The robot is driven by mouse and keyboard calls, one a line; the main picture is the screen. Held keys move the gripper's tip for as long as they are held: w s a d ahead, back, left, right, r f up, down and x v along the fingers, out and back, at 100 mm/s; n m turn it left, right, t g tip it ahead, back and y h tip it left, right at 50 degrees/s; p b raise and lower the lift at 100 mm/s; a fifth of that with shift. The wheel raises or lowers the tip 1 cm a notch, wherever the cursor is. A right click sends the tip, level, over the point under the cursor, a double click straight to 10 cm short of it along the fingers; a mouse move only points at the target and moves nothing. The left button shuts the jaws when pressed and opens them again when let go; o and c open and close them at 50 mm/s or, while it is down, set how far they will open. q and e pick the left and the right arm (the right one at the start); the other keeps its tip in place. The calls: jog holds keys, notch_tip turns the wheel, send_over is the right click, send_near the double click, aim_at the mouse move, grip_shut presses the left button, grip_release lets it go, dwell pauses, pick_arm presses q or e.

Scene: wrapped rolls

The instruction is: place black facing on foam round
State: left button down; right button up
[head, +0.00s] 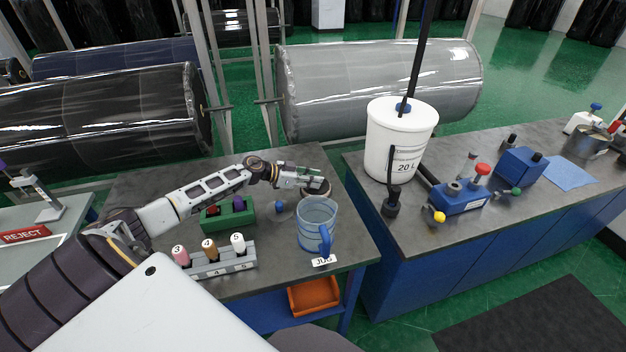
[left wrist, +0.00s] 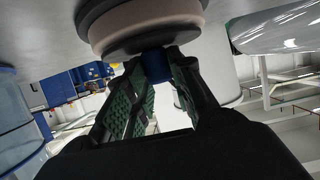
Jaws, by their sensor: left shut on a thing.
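My left gripper (head: 308,180) is over the far right part of the dark table. In the left wrist view my left gripper (left wrist: 158,72) is shut on the blue knob (left wrist: 157,66) of the black facing (left wrist: 150,46). The black facing lies flat against the beige foam round (left wrist: 150,24), with no clear gap between them. The wrist picture appears upside down, so the foam round is under the facing. My right gripper is not in view.
A clear blue jug (head: 316,226) stands just in front of the gripper. A green block (head: 228,213) with coloured knobs and a grey rack (head: 222,263) of numbered pegs stand to the left. A white bucket (head: 398,140) stands on the right bench.

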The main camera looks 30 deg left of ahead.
pick_arm(q)
jog(key=shift+f, duration=0.15)
jog(key=c, duration=1.2)
grip_release()
jog(key=shift+c, duration=0.2)
jog(key=shift+s, duration=0.1)
jog(key=shift+v, duration=5.9)
